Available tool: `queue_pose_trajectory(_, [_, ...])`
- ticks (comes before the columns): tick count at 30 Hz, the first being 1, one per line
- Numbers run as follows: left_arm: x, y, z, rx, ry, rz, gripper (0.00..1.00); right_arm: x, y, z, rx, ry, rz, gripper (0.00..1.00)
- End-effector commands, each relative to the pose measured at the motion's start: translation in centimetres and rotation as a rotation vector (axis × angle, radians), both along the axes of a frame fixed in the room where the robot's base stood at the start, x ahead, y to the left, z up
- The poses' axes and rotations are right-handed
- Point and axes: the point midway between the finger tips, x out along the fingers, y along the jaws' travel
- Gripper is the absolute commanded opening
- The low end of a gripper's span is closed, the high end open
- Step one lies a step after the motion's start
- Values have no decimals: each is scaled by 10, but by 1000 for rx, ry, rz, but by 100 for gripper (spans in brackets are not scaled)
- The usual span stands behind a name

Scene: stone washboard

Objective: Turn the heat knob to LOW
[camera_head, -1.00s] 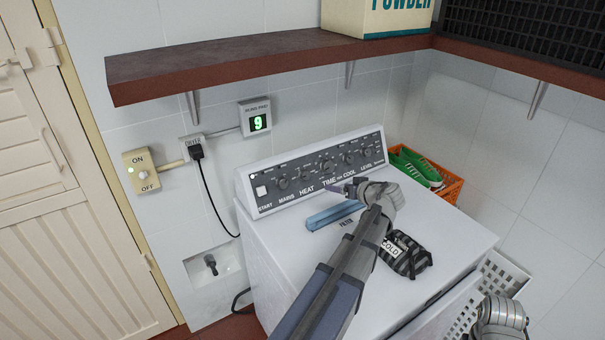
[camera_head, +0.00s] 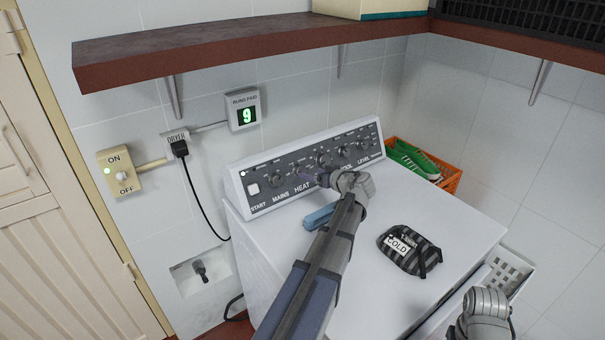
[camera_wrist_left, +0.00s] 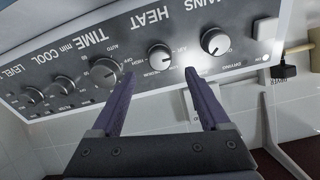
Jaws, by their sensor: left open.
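The heat knob (camera_wrist_left: 160,57) is a round dark knob on the dryer's control panel (camera_wrist_left: 60,50), beside the HEAT label, which appears upside down in the left wrist view. My left gripper (camera_wrist_left: 157,75) is open, with one finger on each side of the knob in that view. Its fingertips look just short of the knob, with no clear contact. In the head view my left gripper (camera_head: 312,178) is at the panel by the HEAT label and hides most of the knob. Where the knob's pointer stands is too small to tell.
The mains knob (camera_wrist_left: 214,40) and time knob (camera_wrist_left: 105,72) flank the heat knob closely. A blue filter piece (camera_head: 320,216) and a black-and-grey striped bundle marked COLD (camera_head: 410,250) lie on the dryer top (camera_head: 455,215). A shelf (camera_head: 250,42) overhangs behind.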

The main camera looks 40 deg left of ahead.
Motion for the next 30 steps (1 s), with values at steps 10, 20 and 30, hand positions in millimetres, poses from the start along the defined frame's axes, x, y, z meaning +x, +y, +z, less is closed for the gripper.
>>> queue_pose_trajectory(10, [15,47,-22,-1,0,1,79,0,0,-22,0,0,0,0])
queue_pose_trajectory(20, [18,60,-26,-1,-1,-1,79,0,0,-26,0,0,0,0])
queue_pose_trajectory(30, [18,59,-26,0,0,0,60,0,0,-25,0,0,0,0])
